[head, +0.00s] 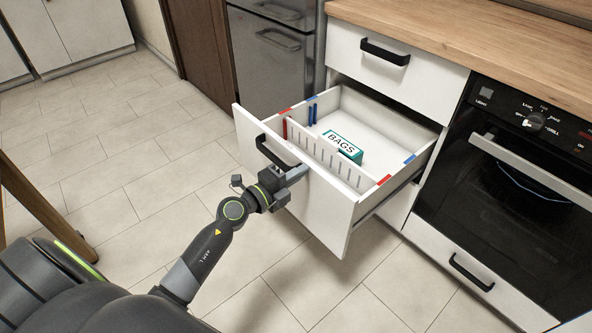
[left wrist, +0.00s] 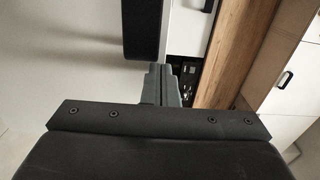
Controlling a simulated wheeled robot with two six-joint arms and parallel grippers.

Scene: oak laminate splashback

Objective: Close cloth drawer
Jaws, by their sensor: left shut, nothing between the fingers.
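The cloth drawer (head: 298,192) is a white drawer pulled well out from the cabinet, with a black bar handle (head: 279,153) on its front. Inside it lie a teal and white box marked BAGS (head: 342,146), a white slatted divider and small red and blue pieces. My left gripper (head: 298,174) is shut and empty, close against the drawer front just below and right of the handle. In the left wrist view the shut fingers (left wrist: 161,84) point along the white front, with the dark handle (left wrist: 146,28) above them. I cannot tell whether they touch. My right gripper is not in view.
A closed drawer (head: 385,55) sits above under the wooden worktop (head: 470,35). A black oven (head: 500,190) stands to the right and a grey fridge (head: 270,55) behind. The tiled floor in front of the drawer is clear. A wooden leg (head: 45,210) stands at left.

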